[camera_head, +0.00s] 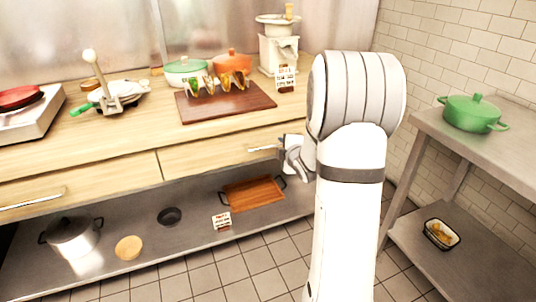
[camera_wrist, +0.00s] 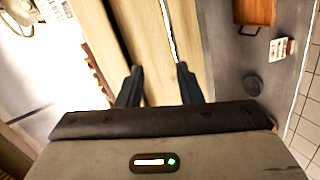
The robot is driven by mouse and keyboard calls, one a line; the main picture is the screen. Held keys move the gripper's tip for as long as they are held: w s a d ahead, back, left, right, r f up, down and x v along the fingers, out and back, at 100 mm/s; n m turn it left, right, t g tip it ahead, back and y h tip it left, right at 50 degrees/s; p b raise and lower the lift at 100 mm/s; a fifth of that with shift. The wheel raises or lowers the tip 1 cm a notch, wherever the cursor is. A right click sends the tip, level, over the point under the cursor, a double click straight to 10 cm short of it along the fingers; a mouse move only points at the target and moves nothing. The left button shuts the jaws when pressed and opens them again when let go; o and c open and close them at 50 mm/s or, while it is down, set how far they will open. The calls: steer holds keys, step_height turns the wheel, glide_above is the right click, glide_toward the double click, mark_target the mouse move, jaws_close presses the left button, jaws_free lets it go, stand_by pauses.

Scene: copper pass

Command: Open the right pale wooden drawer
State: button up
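The right pale wooden drawer (camera_head: 205,158) is under the counter and looks shut, its front flush with the cabinet. Its silver bar handle (camera_head: 265,148) is near the right part of the front, partly hidden by my gripper (camera_head: 288,150). In the wrist view the drawer front (camera_wrist: 190,45) stands ahead of my gripper (camera_wrist: 159,69). The two dark fingers are apart with nothing held between them. A thin bright strip, which looks like the handle (camera_wrist: 167,25), lies ahead of the gap between the fingertips. I see no contact with it.
The left drawer (camera_head: 80,180) has its own handle (camera_head: 32,199). The counter above holds a board with tacos (camera_head: 240,105) and pots. The steel shelf below holds a wooden tray (camera_head: 254,192), a small sign (camera_head: 222,221) and a pot (camera_head: 72,237). A side table (camera_head: 425,125) stands right.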

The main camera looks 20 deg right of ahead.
mark_target(276, 145)
steer(key=w+f+n, duration=0.1)
steer(key=w+f, duration=0.1)
steer(key=w, duration=0.1)
steer(key=w+d+f+n+t+b, duration=0.1)
steer(key=w+f, duration=0.1)
steer(key=w, duration=0.1)
steer(key=w+d+f+y, duration=0.1)
steer(key=w, duration=0.2)
steer(key=shift+f+n+t+b, duration=0.3)
steer(key=shift+f+n, duration=0.1)
jaws_close()
